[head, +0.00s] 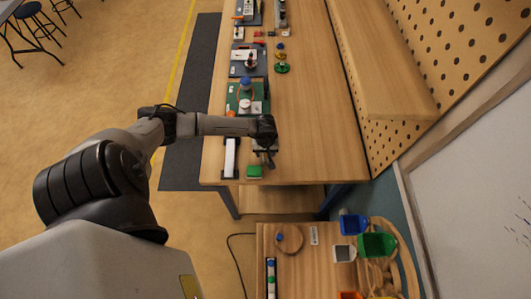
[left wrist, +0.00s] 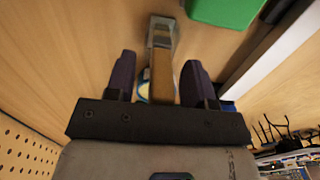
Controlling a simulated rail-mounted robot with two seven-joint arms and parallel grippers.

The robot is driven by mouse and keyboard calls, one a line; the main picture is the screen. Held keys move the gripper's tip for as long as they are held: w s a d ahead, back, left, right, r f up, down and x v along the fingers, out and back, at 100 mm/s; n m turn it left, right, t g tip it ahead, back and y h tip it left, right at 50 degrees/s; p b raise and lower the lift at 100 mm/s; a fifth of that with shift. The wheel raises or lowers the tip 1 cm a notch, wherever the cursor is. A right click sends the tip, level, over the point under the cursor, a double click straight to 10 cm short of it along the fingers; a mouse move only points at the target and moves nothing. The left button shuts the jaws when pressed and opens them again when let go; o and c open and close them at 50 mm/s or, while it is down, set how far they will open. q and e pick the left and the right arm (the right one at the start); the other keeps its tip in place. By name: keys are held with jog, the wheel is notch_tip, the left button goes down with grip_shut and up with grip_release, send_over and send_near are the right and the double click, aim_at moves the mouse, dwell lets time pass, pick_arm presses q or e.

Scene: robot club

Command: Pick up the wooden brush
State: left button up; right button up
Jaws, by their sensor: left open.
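The wooden brush (left wrist: 161,78) shows in the left wrist view as a narrow tan handle with a greyish flat end (left wrist: 161,32) beyond it. My left gripper (left wrist: 160,78) is open, with one dark finger on each side of the handle and gaps showing. I cannot tell how far above the handle the fingers are. In the head view my left gripper (head: 266,150) is over the near end of the long workbench and hides most of the brush. My right gripper is in neither view.
A green block (head: 254,171) lies close beside the gripper at the bench (head: 320,130) edge. A white and black bar (head: 231,157) lies to its left. A green board with parts (head: 247,98) is behind. The bench's right side is clear. A lower table (head: 290,270) with coloured bins stands nearer.

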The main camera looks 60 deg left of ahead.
pick_arm(q)
grip_shut()
dwell(0.5)
jog(key=shift+r, duration=0.1)
jog(key=shift+a+r+b, duration=0.1)
jog(key=shift+r+b, duration=0.3)
jog(key=shift+r, duration=0.25)
jog(key=r, duration=0.1)
jog(key=r+b, duration=0.1)
jog(key=shift+w+d+r, duration=0.1)
jog(key=shift+d+r, duration=0.15)
jog(key=shift+r, duration=0.05)
jog(key=w+d+r+b, duration=0.3)
jog(key=d+r, duration=0.3)
jog(key=d, duration=0.4)
jog(key=shift+w+d+r, duration=0.15)
jog(key=shift+d+r, duration=0.25)
